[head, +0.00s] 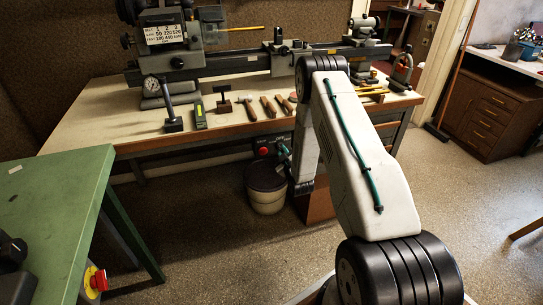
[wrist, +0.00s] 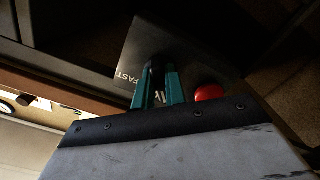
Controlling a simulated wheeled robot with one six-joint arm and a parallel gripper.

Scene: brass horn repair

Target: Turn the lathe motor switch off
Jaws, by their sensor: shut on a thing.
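The lathe motor switch box (head: 258,142) is a dark box under the bench's front edge in the head view, with a red button (head: 263,151) on it. In the wrist view it is a dark plate (wrist: 140,45) with the white word FAST, and the red button (wrist: 209,92) is right of my fingers. My gripper (wrist: 157,75) has teal fingers, shut on a small dark switch knob (wrist: 155,68) between the tips. The knob is mostly hidden, so I cannot read its position. In the head view my gripper (head: 283,150) is at the box's right side, partly hidden by my arm.
The lathe (head: 240,58) stands on the bench (head: 85,118), with hand tools along its front. A green table (head: 60,215) with a red stop button (head: 96,279) is at left. The floor in front is open.

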